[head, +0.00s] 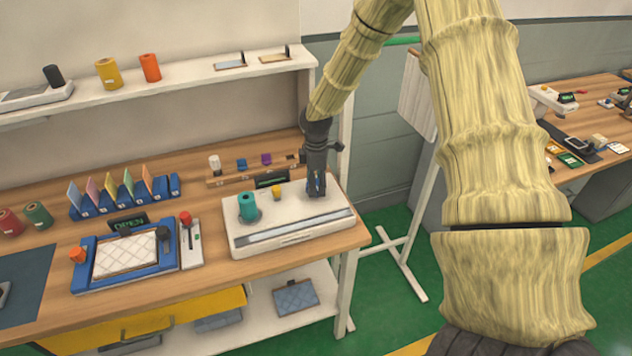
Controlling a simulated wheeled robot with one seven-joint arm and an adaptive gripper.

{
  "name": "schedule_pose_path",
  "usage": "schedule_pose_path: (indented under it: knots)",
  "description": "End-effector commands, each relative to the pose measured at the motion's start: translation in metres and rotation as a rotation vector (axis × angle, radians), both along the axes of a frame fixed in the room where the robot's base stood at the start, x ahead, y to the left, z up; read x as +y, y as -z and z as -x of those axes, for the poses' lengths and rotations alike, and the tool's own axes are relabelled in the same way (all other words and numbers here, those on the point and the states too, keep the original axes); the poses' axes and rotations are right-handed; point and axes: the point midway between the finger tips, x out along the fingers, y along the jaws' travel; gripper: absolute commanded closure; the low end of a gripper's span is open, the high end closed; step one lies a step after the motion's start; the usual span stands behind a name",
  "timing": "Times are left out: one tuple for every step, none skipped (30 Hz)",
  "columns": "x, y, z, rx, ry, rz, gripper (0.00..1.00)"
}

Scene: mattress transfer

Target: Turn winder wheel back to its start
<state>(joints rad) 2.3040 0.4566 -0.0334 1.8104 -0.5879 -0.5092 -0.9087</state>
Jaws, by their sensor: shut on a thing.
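My gripper (317,190) points straight down over the right end of a white machine (285,228) on the wooden bench. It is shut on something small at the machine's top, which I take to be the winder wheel. The fingers hide most of it, so its shape and turned angle cannot be told. A teal spool (247,208) stands upright on the machine's left end. A small dark display (270,181) stands behind the knob.
Left of the machine are a lever box (191,250) with a red knob and a blue frame (82,283) around a white quilted pad (125,254). A wooden rack (228,180) with small coloured pieces stands behind. A shelf (200,77) runs above the bench.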

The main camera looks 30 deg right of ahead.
Motion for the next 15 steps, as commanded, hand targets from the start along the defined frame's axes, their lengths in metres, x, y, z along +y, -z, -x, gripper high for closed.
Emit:
schedule_pose_path:
  knots:
    - [-0.0014,-0.0028,-0.0028,-0.006,-0.021,0.001,0.73]
    - [-0.0015,-0.0027,-0.0027,-0.006,-0.033,0.001,0.73]
    - [-0.0016,-0.0027,-0.0028,-0.006,-0.047,0.001,0.73]
    - [-0.0016,-0.0026,-0.0028,-0.006,-0.057,0.001,0.73]
    - [-0.0016,-0.0026,-0.0028,-0.006,-0.066,0.001,0.73]
    - [-0.0017,-0.0025,-0.0027,-0.006,-0.075,0.001,0.73]
    - [-0.0018,-0.0025,-0.0028,-0.006,-0.082,0.001,0.73]
    - [-0.0017,-0.0025,-0.0028,-0.006,-0.088,0.001,0.73]
    - [-0.0018,-0.0024,-0.0028,-0.007,-0.095,0.002,0.73]
    - [-0.0017,-0.0024,-0.0028,-0.007,-0.099,0.002,0.73]
    - [-0.0017,-0.0023,-0.0028,-0.007,-0.102,0.002,0.73]
    - [-0.0017,-0.0023,-0.0028,-0.007,-0.105,0.002,0.73]
    - [-0.0017,-0.0023,-0.0028,-0.007,-0.106,0.002,0.73]
    - [-0.0017,-0.0023,-0.0028,-0.007,-0.107,0.002,0.73]
    - [-0.0017,-0.0022,-0.0028,-0.007,-0.108,0.002,0.73]
